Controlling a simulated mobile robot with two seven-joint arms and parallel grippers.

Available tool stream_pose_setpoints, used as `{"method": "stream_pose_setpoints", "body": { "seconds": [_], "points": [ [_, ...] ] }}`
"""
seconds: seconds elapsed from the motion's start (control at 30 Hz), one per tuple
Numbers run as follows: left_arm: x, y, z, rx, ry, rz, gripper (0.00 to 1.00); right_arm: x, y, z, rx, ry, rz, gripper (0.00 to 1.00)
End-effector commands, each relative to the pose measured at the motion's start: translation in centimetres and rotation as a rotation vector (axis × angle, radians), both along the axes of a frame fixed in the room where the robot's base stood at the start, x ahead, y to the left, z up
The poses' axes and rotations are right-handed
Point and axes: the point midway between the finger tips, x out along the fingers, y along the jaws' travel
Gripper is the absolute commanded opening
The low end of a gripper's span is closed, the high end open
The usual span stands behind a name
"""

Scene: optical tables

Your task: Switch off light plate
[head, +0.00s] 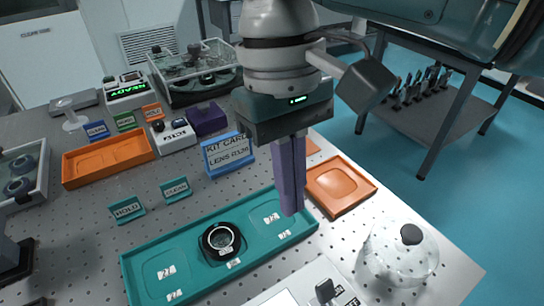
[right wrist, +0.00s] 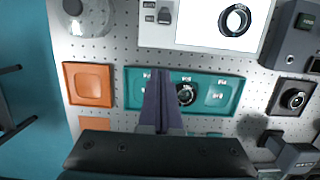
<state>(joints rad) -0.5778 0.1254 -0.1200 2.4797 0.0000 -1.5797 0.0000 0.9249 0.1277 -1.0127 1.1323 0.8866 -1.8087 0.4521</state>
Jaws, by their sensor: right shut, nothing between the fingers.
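The light plate (head: 272,297) is at the bottom edge of the head view, mostly cut off. In the right wrist view its white panel (right wrist: 200,30) looks bright, with a dark ring on it. Its dark rocker switch (right wrist: 165,15) sits beside the panel, next to small labels; the switch also shows in the head view (head: 325,290). My right gripper (head: 292,212) points down with its purple fingers shut and empty. Its fingertips (right wrist: 160,75) appear over the end of the teal tray, apart from the light plate. My left gripper is not in view.
The teal tray (head: 140,268) holds a black round lens mount (head: 221,241). An orange tray (head: 345,205) and a clear dome with a black knob (head: 400,255) stand at the right. A blue kit card (head: 228,154) stands behind. Perforated table shows between them.

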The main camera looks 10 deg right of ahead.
Motion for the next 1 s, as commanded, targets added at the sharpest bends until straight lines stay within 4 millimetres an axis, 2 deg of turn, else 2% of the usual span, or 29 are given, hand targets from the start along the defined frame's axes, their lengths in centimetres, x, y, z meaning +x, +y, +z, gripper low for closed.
{"method": "stream_pose_setpoints", "body": {
  "seconds": [0.33, 0.47, 0.57, 0.93, 0.97, 1.0],
  "points": [
    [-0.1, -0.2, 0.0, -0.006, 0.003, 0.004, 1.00, 0.0, -0.1, 0.0, -0.003, 0.001, -0.002, 0.00],
    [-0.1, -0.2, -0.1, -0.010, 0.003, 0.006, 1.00, -0.1, -0.1, -0.7, -0.004, 0.003, -0.001, 0.00],
    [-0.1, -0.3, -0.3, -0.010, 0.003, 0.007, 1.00, -0.4, -0.3, -2.1, -0.005, 0.004, -0.002, 0.00],
    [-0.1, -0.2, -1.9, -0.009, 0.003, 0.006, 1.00, -1.8, -0.7, -10.0, -0.005, 0.004, -0.001, 0.00],
    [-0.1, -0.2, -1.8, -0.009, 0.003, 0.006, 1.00, -1.9, -0.8, -10.3, -0.004, 0.002, 0.000, 0.00],
    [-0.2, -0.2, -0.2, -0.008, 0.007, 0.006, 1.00, -2.4, -1.0, -8.8, -0.003, -0.001, 0.001, 0.00]
  ]
}}
